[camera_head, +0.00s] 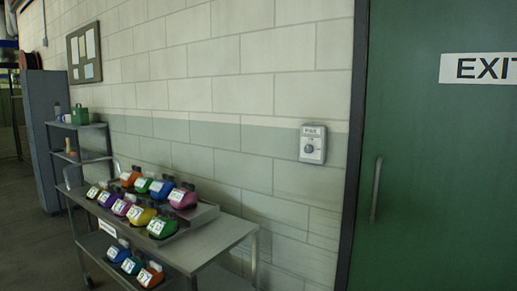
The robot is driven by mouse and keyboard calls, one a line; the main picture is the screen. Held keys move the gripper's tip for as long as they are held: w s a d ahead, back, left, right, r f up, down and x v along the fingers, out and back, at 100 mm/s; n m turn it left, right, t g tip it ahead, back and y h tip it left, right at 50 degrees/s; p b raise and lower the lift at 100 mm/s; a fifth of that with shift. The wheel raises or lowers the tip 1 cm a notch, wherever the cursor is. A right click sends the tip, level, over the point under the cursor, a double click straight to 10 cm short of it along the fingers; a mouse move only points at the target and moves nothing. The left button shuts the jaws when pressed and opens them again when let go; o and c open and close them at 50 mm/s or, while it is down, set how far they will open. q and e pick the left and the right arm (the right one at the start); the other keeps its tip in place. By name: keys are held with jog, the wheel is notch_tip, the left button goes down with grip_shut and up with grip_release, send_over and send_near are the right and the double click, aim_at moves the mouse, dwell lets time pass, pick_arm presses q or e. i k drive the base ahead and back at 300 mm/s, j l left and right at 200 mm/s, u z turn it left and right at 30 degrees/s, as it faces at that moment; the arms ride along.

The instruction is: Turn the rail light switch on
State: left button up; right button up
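The rail light switch (313,144) is a small pale grey box on the block wall, just left of the door frame. The lettering is too small to read, and I cannot tell which position the knob is in. Neither of my grippers shows in the head view.
A green door (440,180) with a vertical handle (376,189) and EXIT sign is at right. A grey shelf (88,157) stands farther left.

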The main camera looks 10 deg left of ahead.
aim_at(308, 149)
jog(key=i+l+u, duration=0.1)
jog(key=l+u, duration=0.25)
jog(key=l, duration=0.2)
jog(key=l+u, duration=0.4)
jog(key=l, duration=0.15)
jog(key=l+u, duration=0.35)
jog(key=l, duration=0.7)
jog(key=k+l, duration=0.1)
jog(key=l, duration=0.4)
jog(key=k+l+u, duration=0.1)
jog(key=l, duration=0.85)
jog(key=k+l, duration=0.15)
jog(key=l, duration=0.3)
jog(key=i+j+z, duration=0.25)
jog(key=j, duration=0.8)
jog(key=j+z, duration=0.2)
jog(key=j, duration=0.85)
